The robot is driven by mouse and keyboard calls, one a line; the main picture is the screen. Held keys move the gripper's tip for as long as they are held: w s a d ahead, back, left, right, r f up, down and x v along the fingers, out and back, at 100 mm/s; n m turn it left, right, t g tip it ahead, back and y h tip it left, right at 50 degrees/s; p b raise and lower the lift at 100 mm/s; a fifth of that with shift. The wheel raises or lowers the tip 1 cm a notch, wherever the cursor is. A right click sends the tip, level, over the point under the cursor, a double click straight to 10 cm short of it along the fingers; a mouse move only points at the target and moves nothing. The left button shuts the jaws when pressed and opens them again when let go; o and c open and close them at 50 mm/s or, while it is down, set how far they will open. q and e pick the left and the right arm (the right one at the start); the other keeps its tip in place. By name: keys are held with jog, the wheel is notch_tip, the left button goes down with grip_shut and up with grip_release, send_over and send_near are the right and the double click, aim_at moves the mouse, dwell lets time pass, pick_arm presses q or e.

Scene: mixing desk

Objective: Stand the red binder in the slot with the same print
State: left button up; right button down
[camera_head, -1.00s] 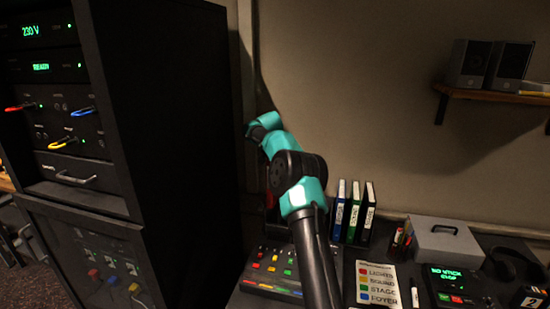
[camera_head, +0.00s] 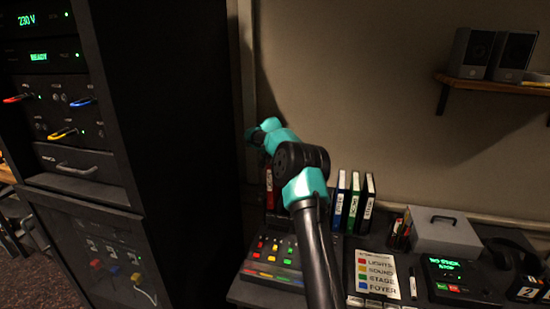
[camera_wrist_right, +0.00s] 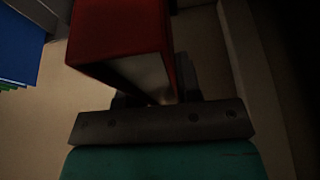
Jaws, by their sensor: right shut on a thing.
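The red binder (camera_head: 269,182) shows as a narrow red strip with a pale label, left of my right arm in the head view. In the right wrist view the red binder (camera_wrist_right: 118,30) fills the upper middle, its pale page edges facing the camera. My right gripper (camera_wrist_right: 155,98) is shut on it. In the head view the arm hides the gripper's fingers and much of the binder. A blue binder (camera_head: 339,197), a green binder (camera_head: 352,203) and a black binder (camera_head: 366,206) stand upright in a row to the right. The slot and its print cannot be made out.
A button desk (camera_head: 270,260) lies below the binder. A colour-coded sheet (camera_head: 378,275), a grey box (camera_head: 445,231) and a lit display unit (camera_head: 460,280) lie to the right. A tall black rack (camera_head: 170,130) stands close on the left.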

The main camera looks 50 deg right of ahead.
notch_tip(320, 180, down, 6)
dwell(0.9)
jog(key=shift+f, duration=0.35)
dwell(1.5)
jog(key=c, duration=0.7)
grip_release()
jog(key=shift+c, duration=0.2)
jog(key=v, duration=1.7)
jog(key=shift+s+a+r, duration=0.15)
jog(key=shift+a, duration=0.05)
